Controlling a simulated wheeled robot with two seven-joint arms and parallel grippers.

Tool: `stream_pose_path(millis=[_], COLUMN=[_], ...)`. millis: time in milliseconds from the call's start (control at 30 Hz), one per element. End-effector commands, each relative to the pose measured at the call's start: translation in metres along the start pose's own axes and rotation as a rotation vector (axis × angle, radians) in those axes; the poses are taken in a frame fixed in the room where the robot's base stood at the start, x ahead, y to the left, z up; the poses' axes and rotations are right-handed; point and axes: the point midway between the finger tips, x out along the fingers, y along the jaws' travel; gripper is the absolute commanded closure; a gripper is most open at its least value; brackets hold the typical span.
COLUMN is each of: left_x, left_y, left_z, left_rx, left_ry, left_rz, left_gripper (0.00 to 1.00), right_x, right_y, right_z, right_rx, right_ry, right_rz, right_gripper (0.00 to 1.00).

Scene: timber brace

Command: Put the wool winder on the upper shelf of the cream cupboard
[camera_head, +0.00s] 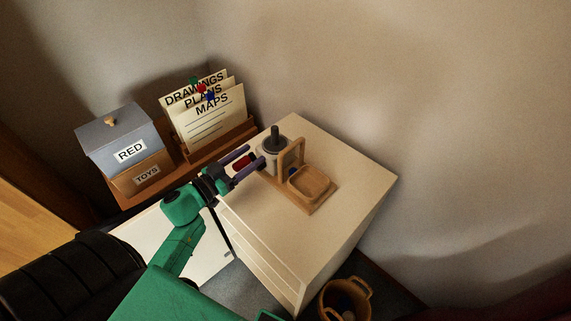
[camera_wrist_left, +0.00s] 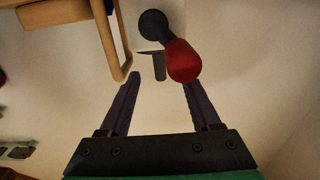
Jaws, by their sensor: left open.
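The wool winder (camera_head: 312,188) stands on top of the cream cupboard (camera_head: 350,205). It has a wooden base with a shallow tray, an upright wooden frame, a pale drum with a dark post, and a red knob (camera_head: 243,160) at its left side. In the left wrist view the red knob (camera_wrist_left: 184,62) is just beyond the fingertips, closest to the right finger, with the wooden frame (camera_wrist_left: 112,40) to the left. My left gripper (camera_head: 255,157) is open beside the winder's left side. The cupboard's shelf interior does not show. My right gripper is not in view.
A wooden rack holds a grey-roofed box (camera_head: 122,140) marked RED and TOYS, and cards (camera_head: 212,110) marked DRAWINGS, PLANS and MAPS, behind my left gripper. A basket (camera_head: 345,298) stands on the floor by the cupboard. The cupboard top's right part is clear; a wall stands behind.

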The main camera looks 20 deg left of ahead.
Motion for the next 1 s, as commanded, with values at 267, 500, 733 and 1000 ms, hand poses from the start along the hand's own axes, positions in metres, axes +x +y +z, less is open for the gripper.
stream_pose_path(millis=[267, 500, 733, 1000], left_x=[0.044, 0.077, 0.076, 0.076], left_y=[0.0, 0.0, 0.0, 0.001], left_z=[-0.006, -0.003, -0.002, -0.002], left_rx=[-0.002, -0.002, -0.002, -0.002], left_ry=[0.003, 0.0, -0.001, -0.001], left_rz=[0.001, 0.003, 0.004, 0.004], left_gripper=[0.36, 0.36, 0.63, 1.0], right_x=[-0.012, -0.016, -0.015, -0.016], right_y=[-0.006, -0.003, 0.001, 0.001], right_z=[-0.002, -0.001, 0.0, 0.0], right_rx=[0.001, -0.001, -0.002, -0.002], right_ry=[0.001, -0.002, -0.002, -0.002], right_rz=[-0.008, -0.004, 0.0, 0.001], right_gripper=[0.5, 0.5, 0.5, 0.5])
